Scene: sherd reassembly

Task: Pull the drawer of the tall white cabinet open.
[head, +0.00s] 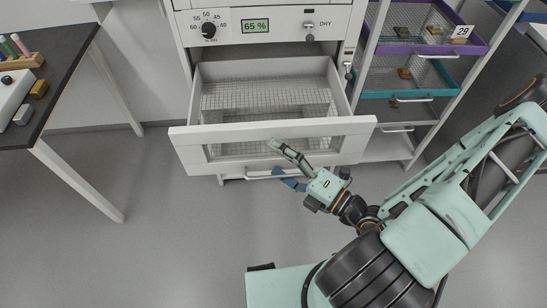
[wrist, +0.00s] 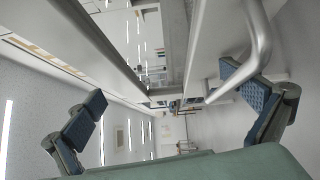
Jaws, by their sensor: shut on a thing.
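The tall white cabinet (head: 262,48) stands at the back centre in the head view. Its drawer (head: 195,138) is pulled well out, showing wire mesh inside. A pale bar handle (head: 262,175) shows under the drawer front, partly hidden by my gripper. My gripper (head: 284,164) is at the drawer front, reaching in from the lower right. In the wrist view my gripper (wrist: 165,97) has its blue pads far apart; the right pad lies against the curved metal handle (wrist: 262,40). The left pad's contact is hard to make out.
A dark-topped table (head: 62,75) with coloured items stands at the left. An open rack with a purple-edged tray (head: 393,47) and a teal-edged tray (head: 385,94) stands close to the right. The floor (head: 165,235) in front and to the left is clear.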

